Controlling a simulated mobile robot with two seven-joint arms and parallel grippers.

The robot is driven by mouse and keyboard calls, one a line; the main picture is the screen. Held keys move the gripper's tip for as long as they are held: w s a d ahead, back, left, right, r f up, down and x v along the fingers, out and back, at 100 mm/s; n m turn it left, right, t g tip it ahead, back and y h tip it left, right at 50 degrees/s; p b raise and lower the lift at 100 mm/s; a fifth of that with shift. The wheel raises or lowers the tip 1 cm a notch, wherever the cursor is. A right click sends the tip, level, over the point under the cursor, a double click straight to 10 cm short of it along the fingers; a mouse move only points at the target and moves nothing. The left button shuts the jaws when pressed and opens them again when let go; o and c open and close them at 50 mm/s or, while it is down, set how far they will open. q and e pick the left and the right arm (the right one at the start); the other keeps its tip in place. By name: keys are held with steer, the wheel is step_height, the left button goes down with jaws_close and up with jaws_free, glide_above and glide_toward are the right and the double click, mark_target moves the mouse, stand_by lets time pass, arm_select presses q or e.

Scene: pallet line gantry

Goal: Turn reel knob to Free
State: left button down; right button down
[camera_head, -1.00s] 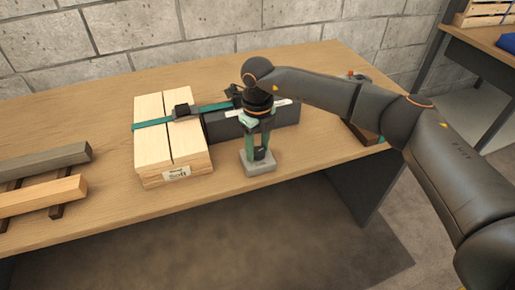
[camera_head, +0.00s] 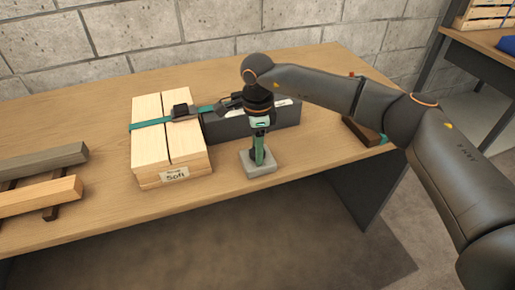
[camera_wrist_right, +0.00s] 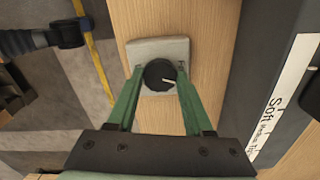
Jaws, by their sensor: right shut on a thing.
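A round black knob (camera_wrist_right: 160,75) with a white pointer line sits on a light grey base block (camera_wrist_right: 178,47). In the wrist view the pointer line points right. The base block also shows on the bench in the head view (camera_head: 261,170). My right gripper (camera_head: 258,150) points down over the block, its green fingers on either side of the knob. It is shut on the knob, as the wrist view also shows (camera_wrist_right: 160,80). My left gripper is not in view.
Left of the gripper stands a pale wood stack (camera_head: 150,155) with a teal strap and a label reading "Soft". A long dark grey box (camera_head: 225,128) with a white label strip lies just behind the gripper. Wooden bars (camera_head: 45,192) lie at far left. The bench front is clear.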

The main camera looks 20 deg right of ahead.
steer(key=shift+n, duration=2.2)
steer(key=shift+r+b, duration=0.1)
steer(key=shift+b, duration=0.2)
steer(key=shift+c, duration=1.5)
jaws_free()
step_height(320, 180, up, 12)
steer(key=shift+r+p, duration=0.25)
steer(key=shift+p, duration=0.2)
steer(key=shift+f, duration=0.1)
